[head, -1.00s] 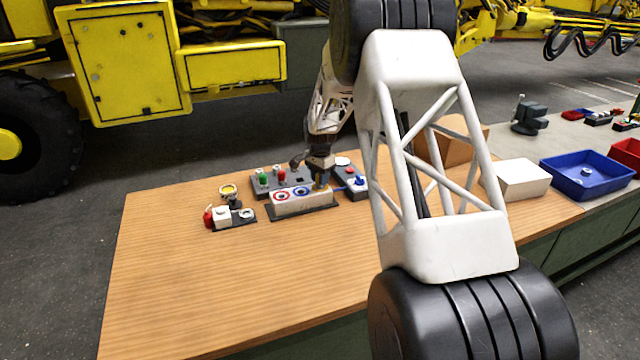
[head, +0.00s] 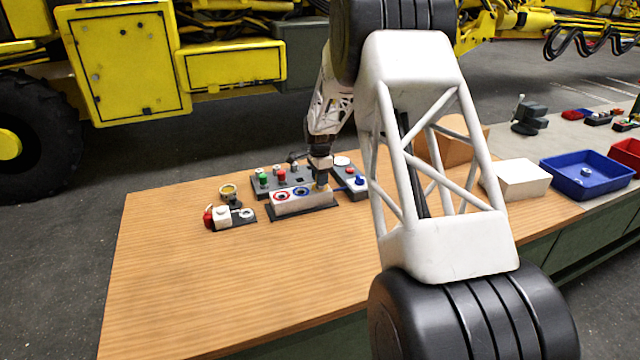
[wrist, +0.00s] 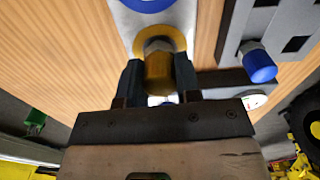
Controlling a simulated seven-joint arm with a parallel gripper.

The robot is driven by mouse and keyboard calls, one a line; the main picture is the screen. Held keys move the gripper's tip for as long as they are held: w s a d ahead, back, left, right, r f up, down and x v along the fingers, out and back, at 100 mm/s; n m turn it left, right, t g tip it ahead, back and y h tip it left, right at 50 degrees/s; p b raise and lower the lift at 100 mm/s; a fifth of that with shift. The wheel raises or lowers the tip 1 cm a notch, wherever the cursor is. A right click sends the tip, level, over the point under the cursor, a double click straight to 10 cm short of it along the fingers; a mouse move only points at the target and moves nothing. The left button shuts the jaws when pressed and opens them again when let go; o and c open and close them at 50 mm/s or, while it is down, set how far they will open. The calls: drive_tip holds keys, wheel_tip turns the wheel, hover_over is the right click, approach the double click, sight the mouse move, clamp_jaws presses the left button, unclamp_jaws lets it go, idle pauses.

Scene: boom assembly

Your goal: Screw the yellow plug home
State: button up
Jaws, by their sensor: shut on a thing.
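The yellow plug (wrist: 159,72) is between the fingers of my gripper (wrist: 160,80) in the wrist view. Its far end meets the yellow-ringed port (wrist: 178,40) of the white block; how deep it sits cannot be told. In the head view my gripper (head: 320,185) points down at the right end of the white block (head: 300,203), and it hides the plug there. The block also has a red-ringed port (head: 281,196) and a blue-ringed port (head: 302,192).
A grey panel (head: 300,180) with green and red knobs stands behind the block. A blue-knobbed unit (head: 355,187) is close on the right. A small fixture with a red knob (head: 209,218) is at left. The front table (head: 230,280) is clear.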

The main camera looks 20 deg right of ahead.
drive_tip(key=m, duration=0.4)
drive_tip(key=shift+m, duration=2.3)
drive_tip(key=o, duration=0.9)
drive_tip(key=shift+o, duration=0.2)
drive_tip(key=n, duration=0.5)
drive_tip(key=shift+n, duration=0.4)
drive_tip(key=n, duration=0.6)
